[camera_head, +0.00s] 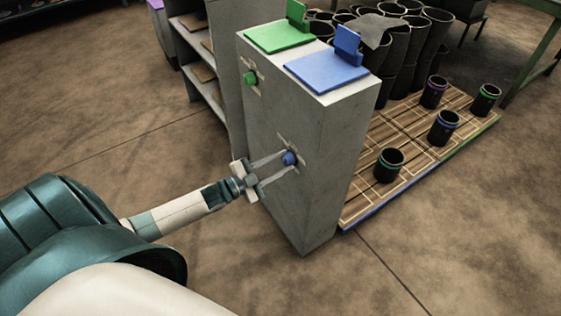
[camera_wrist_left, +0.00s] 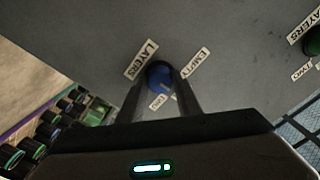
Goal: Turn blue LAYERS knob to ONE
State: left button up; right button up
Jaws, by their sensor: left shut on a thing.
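The blue LAYERS knob (camera_head: 289,158) is on the front face of a grey cabinet (camera_head: 290,205), under the blue plate on its top. My left gripper (camera_head: 287,161) reaches it from the left, with its fingers on either side of the knob, shut on it. In the left wrist view the blue knob (camera_wrist_left: 159,75) sits between the two fingertips (camera_wrist_left: 160,82). A LAYERS label (camera_wrist_left: 141,60), an EMPTY label (camera_wrist_left: 196,62) and a small, hard-to-read label (camera_wrist_left: 157,101) surround it. The knob's pointer direction is unclear. My right gripper is not in view.
A green knob (camera_head: 250,78) is on the same face, up and left. Green (camera_head: 280,37) and blue (camera_head: 326,71) plates lie on the cabinet top. Black sleeves with coloured rings, such as one (camera_head: 389,165), stand on a slatted pallet (camera_head: 362,201) at the right. Open floor lies in front.

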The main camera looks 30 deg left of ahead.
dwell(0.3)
pick_arm(q)
jog(key=o, duration=1)
jog(key=shift+o, duration=0.2)
jog(key=v, duration=1.7)
jog(key=shift+s, duration=0.2)
jog(key=shift+a+f, duration=0.1)
jog(key=shift+a, duration=0.05)
jog(key=shift+f, duration=0.1)
